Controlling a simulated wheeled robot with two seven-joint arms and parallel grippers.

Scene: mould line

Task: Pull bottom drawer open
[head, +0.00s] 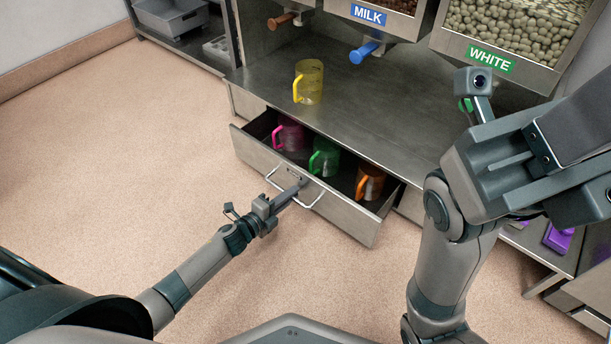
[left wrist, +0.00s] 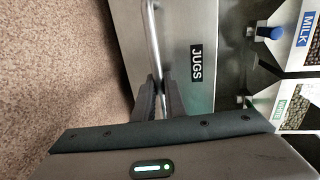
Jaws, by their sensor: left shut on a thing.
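The steel drawer (head: 345,215) under the counter is partly open, its front standing out over the floor. A pink jug (head: 291,137), a green jug (head: 325,158) and an orange jug (head: 371,183) stand in it. My left gripper (head: 297,190) is shut on the drawer's bar handle (head: 272,180). In the left wrist view the fingers (left wrist: 160,95) close around the handle (left wrist: 152,40), beside a label reading JUGS (left wrist: 196,63). My right gripper (head: 560,160) is large at the right edge; its fingertips are cut off, so its opening is unclear.
A yellow jug (head: 308,82) stands on the steel counter (head: 385,105) above the drawer. Bean dispensers marked MILK (head: 369,14) and WHITE (head: 490,59) hang behind it. Purple items (head: 558,238) lie on a low shelf at right. The floor (head: 120,150) at left is clear.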

